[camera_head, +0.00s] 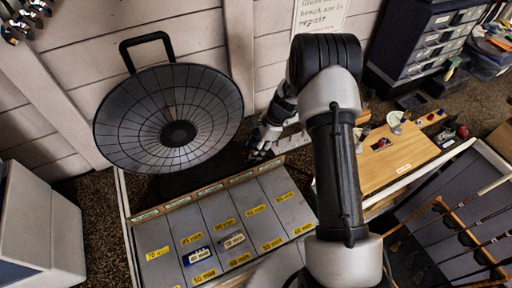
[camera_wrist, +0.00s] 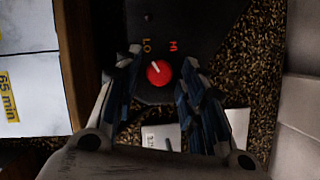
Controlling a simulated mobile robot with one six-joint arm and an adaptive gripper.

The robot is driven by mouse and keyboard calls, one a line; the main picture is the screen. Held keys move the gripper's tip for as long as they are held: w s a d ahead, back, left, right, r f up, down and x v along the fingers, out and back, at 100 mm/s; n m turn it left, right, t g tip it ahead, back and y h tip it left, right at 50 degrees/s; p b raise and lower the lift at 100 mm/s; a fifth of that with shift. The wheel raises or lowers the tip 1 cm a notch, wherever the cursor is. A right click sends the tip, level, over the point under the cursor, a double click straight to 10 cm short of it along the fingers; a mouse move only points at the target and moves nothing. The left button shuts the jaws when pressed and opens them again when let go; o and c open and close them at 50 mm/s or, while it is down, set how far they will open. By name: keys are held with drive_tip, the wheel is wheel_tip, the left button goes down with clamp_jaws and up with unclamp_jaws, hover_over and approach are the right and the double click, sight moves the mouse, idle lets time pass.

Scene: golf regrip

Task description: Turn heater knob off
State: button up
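The heater (camera_head: 178,115) is a large round dish with a wire grille and a black handle, at the left in the head view. The pointer tilts toward the LO side. My gripper (camera_wrist: 165,68) is open, one finger on each side of the knob, with visible gaps. In the head view my gripper (camera_head: 262,140) is low beside the dish, and the knob is hidden there.
A grey board with yellow minute labels (camera_head: 210,215) lies in front of the heater. A wooden tray (camera_head: 400,155) is right of my arm. Golf clubs (camera_head: 460,235) lie at the lower right. A drawer cabinet (camera_head: 425,50) stands behind. A white card (camera_wrist: 165,137) shows below the knob.

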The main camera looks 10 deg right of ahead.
clamp_jaws()
drive_tip(key=shift+n, duration=0.3)
drive_tip(key=n, duration=0.1)
drive_tip(key=n+g+b, duration=0.1)
drive_tip(key=n, duration=0.1)
drive_tip(key=n+g+b, duration=0.1)
drive_tip(key=n, duration=0.1)
drive_tip(key=shift+w+f+h, duration=0.1)
drive_tip(key=shift+w+h, duration=0.2)
drive_tip(key=n+g+b, duration=0.1)
drive_tip(key=n, duration=0.2)
drive_tip(key=n+g+h, duration=0.1)
drive_tip(key=n, duration=0.2)
drive_tip(key=shift+a+b, duration=0.2)
drive_tip(key=shift+b, duration=0.2)
drive_tip(key=shift+n+h, duration=0.3)
drive_tip(key=shift+o, duration=1.3)
unclamp_jaws()
drive_tip(key=shift+w, duration=0.1)
